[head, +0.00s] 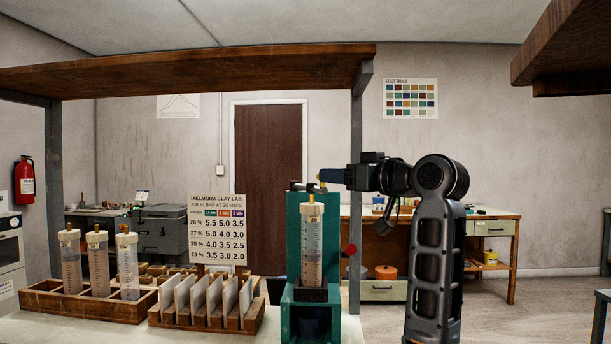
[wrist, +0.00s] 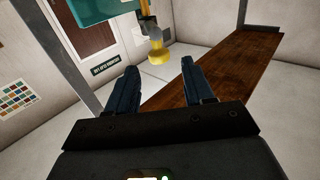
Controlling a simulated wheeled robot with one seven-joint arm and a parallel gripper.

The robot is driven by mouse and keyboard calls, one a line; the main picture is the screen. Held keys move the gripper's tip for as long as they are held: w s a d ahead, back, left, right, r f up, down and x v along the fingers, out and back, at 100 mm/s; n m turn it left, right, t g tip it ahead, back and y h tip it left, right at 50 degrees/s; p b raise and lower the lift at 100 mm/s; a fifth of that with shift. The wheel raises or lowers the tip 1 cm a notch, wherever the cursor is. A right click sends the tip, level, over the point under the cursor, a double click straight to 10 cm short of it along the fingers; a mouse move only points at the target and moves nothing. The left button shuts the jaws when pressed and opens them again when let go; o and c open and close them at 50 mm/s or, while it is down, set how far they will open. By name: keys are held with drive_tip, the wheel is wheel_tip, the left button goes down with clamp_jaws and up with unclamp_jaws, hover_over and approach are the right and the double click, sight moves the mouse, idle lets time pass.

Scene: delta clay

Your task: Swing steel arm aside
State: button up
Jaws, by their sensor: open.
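A teal stand (head: 296,225) on the bench holds an upright, clear graduated cartridge (head: 312,248) with a cream cap. The steel arm (head: 299,186) lies across the stand's top; it shows in the wrist view (wrist: 148,22) with a yellow knob (wrist: 157,52) at its end. The knob is small in the head view (head: 322,183). My gripper (head: 328,176) is at the right of the stand's top, pointing left. In the wrist view its dark blue fingers (wrist: 159,66) are apart and empty, with the knob just beyond the tips, in line with the gap.
A wooden shelf (head: 190,72) on grey posts spans above the bench. Left of the stand are a rack (head: 45,300) of capped cartridges, a slotted rack (head: 205,317) of tiles and a pressure chart (head: 229,229).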

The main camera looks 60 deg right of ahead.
sight(317, 187)
drive_tip(key=x, duration=0.7)
drive_tip(key=shift+w+p, duration=0.1)
drive_tip(key=shift+p, duration=0.3)
clamp_jaws()
